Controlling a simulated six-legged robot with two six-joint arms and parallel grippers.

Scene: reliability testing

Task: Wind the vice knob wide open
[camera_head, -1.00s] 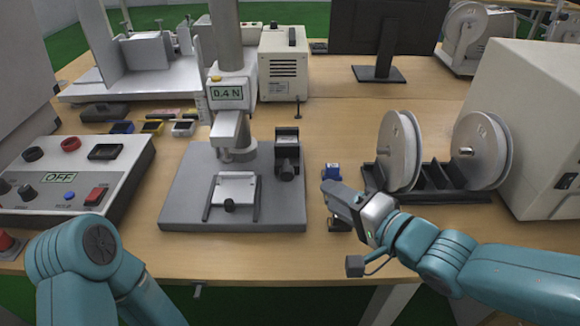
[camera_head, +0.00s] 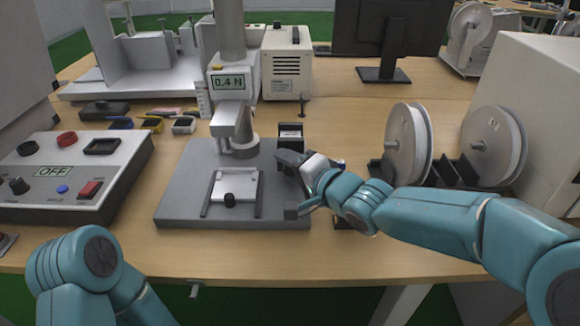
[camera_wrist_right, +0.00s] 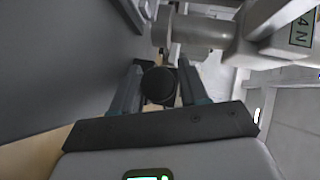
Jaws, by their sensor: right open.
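My right gripper (camera_head: 280,158) reaches in from the right, over the right part of the grey base plate. It is open, at the front of a small black block (camera_head: 291,132) that has a knob. In the right wrist view a round black knob (camera_wrist_right: 159,85) sits between the two open fingers; whether they touch it I cannot tell. In the head view my gripper hides this knob. A white vice-like fixture (camera_head: 234,184) with its own black knob (camera_head: 230,200) lies on the plate to the left. My left arm shows at the lower left, its gripper out of view.
The force gauge (camera_head: 231,83), reading 0.4 N, stands on its column behind the plate (camera_head: 180,205). A control box (camera_head: 75,175) is at the left. White reels (camera_head: 407,145) stand at the right, near my right arm.

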